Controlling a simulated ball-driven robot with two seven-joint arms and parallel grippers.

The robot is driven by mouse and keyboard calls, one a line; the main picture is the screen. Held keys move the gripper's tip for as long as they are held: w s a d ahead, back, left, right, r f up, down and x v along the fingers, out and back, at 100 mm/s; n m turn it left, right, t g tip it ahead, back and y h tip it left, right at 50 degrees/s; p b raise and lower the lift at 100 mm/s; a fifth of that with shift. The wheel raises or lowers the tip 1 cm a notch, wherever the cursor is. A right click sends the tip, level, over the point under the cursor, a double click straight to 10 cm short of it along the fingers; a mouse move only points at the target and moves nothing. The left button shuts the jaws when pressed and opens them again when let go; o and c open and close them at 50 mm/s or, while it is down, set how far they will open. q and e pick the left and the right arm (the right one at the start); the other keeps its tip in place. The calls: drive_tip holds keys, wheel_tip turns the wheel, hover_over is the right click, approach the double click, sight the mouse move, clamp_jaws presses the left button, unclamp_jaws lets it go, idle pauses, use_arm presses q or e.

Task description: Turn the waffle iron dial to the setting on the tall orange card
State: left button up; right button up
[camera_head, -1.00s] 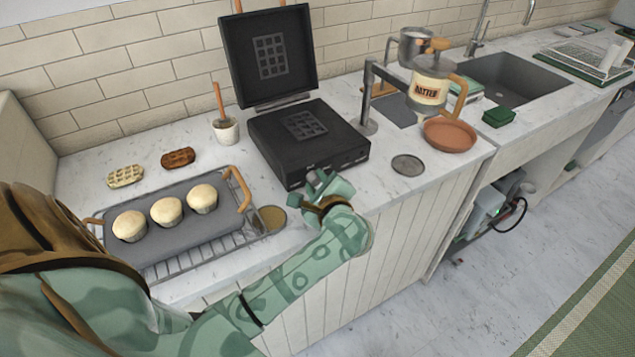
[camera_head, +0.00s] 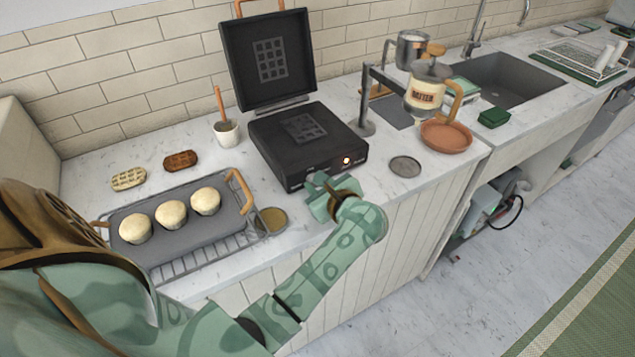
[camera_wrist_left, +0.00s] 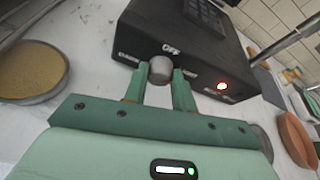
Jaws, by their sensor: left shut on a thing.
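The black waffle iron (camera_head: 305,140) stands open on the counter with its lid (camera_head: 270,60) raised. Its dial (camera_wrist_left: 161,68) is a round grey knob on the front panel, under the word OFF. My left gripper (camera_wrist_left: 160,82) is shut on the dial, one green finger on each side. In the head view my left gripper (camera_head: 322,190) is at the iron's front and hides the dial. I cannot see where the dial points. A lamp (camera_wrist_left: 222,86) right of it glows orange. I see no tall orange card. My right gripper is not in view.
A tray with three muffins (camera_head: 170,213) sits on a wire rack left of my arm. A small round dish (camera_head: 272,218) is near the gripper. The batter dispenser (camera_head: 428,95) and terracotta dish (camera_head: 446,135) stand to the right.

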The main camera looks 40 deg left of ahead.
use_arm(q)
drive_tip(key=shift+f+m, duration=0.1)
drive_tip(key=shift+m, duration=0.3)
drive_tip(key=shift+g, duration=0.3)
drive_tip(key=o, duration=1)
